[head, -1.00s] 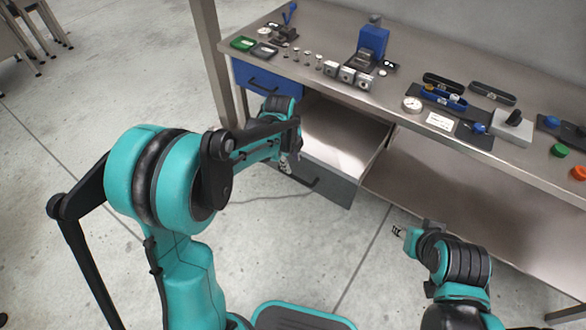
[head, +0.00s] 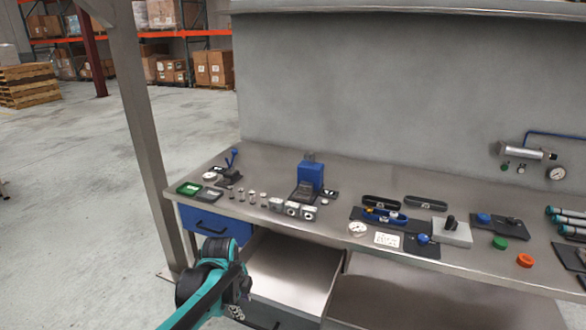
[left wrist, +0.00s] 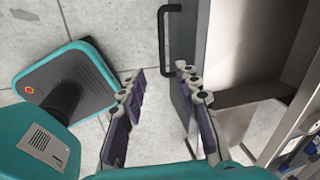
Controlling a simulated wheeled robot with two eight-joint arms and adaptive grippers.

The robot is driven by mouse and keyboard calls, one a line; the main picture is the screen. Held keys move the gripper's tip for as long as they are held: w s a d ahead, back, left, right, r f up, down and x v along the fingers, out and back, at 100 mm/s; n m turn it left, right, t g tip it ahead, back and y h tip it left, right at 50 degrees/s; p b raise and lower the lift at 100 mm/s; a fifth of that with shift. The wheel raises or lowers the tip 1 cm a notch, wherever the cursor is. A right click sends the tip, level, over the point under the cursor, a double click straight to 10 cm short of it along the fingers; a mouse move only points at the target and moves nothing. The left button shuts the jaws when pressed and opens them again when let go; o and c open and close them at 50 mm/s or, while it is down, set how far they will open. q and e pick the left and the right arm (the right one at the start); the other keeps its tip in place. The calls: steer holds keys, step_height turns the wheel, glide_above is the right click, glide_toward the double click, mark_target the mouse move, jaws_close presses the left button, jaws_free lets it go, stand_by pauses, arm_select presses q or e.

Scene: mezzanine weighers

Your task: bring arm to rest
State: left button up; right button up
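My left arm's end and gripper (head: 238,310) are at the bottom of the head view, in front of the bench and beside an open, empty-looking drawer (head: 290,270). In the left wrist view my left gripper (left wrist: 159,72) is open, its two fingers spread with nothing between them. The drawer's dark bar handle (left wrist: 165,45) and grey front (left wrist: 188,20) lie beyond the fingertips; the right finger overlaps the front in the picture. I cannot tell whether it touches. My right gripper is not in view.
The steel bench top (head: 210,170) carries small weights, a blue press (head: 311,177), dark trays and a round gauge (head: 357,229). A bench post (head: 150,150) stands at left.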

arm_select(q)
steer(key=s+a+r+n+t, duration=0.1)
steer(key=s+r+n+t, duration=0.1)
steer(key=s+n, duration=0.7)
steer(key=s+r+n+t, duration=0.2)
steer(key=s+r+n, duration=0.1)
steer(key=s+n, duration=0.7)
steer(key=shift+a+n+t+y, duration=0.3)
steer(key=shift+a+n, duration=0.05)
steer(key=shift+n, duration=0.15)
